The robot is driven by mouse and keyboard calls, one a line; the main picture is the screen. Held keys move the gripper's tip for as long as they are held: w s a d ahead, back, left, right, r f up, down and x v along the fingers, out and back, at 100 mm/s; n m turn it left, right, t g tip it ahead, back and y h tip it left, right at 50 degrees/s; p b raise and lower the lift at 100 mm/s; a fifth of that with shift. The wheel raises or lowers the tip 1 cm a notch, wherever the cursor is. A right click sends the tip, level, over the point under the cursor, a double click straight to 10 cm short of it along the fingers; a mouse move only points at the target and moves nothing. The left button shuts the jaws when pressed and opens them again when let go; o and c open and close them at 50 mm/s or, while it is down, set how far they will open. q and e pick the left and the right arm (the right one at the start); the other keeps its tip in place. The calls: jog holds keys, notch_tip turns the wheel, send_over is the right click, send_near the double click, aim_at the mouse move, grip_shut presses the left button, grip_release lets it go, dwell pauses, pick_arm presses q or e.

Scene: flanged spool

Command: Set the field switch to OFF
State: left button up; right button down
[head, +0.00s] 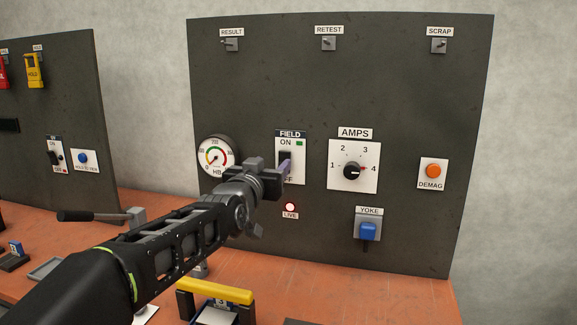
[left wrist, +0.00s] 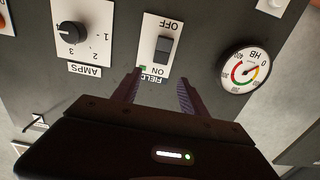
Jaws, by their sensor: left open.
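The field switch is a black rocker on a white plate (head: 292,175) under a FIELD label, with ON at the top and OFF at the bottom. A green indicator (head: 299,143) shows beside ON. My left gripper (head: 282,170) is in front of the plate's lower part and hides part of the rocker and the OFF lettering. In the left wrist view the picture is upside down; the black rocker (left wrist: 163,49) shows ahead of my open, empty fingers (left wrist: 160,77). Whether the fingers touch the panel is unclear. The red LIVE lamp (head: 290,207) appears lit below.
The HB gauge (head: 215,157) is left of the switch, and the AMPS dial (head: 353,171) is right. A yellow-handled object (head: 215,291) stands on the orange bench (head: 395,300) below.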

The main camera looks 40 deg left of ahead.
aim_at(284, 154)
pick_arm(q)
jog(key=p+x, duration=0.2)
jog(key=x, duration=0.5)
jog(key=shift+w+f, duration=0.2)
jog(key=shift+w+a+f, duration=0.1)
jog(key=shift+w+a, duration=0.2)
jog(key=shift+w, duration=0.3)
pick_arm(e)
jog(key=shift+w+a+r, duration=0.1)
jog(key=shift+w+r, duration=0.1)
jog(key=shift+r, duration=0.25)
jog(key=shift+w+a+r, duration=0.1)
jog(key=shift+w+r, duration=0.1)
jog(key=shift+r, duration=0.25)
pick_arm(q)
grip_shut()
